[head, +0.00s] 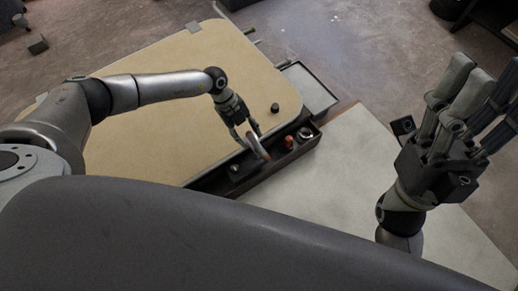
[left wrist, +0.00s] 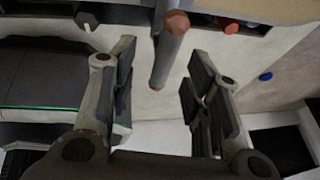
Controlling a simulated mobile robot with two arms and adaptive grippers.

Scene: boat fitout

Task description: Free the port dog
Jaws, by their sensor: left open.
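A grey bar-like handle with a reddish end (head: 257,147) rises at the dark rail along the near edge of the tan panel. I cannot tell for certain that it is the port dog. My left gripper (head: 246,130) is right at it, fingers pointing down. In the left wrist view the grey bar with its reddish hexagonal end (left wrist: 176,24) stands in the gap between the open fingers of my left gripper (left wrist: 158,95), with room on both sides. My right gripper (head: 473,100) is raised at the right, far from the rail; its finger gap is not clear.
The tan panel (head: 150,125) lies under my left arm. The dark rail (head: 222,182) also holds a red part (head: 288,142) and dark knobs. A black knob (head: 275,107) stands on the panel. A pale, clear surface (head: 355,165) lies to the right.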

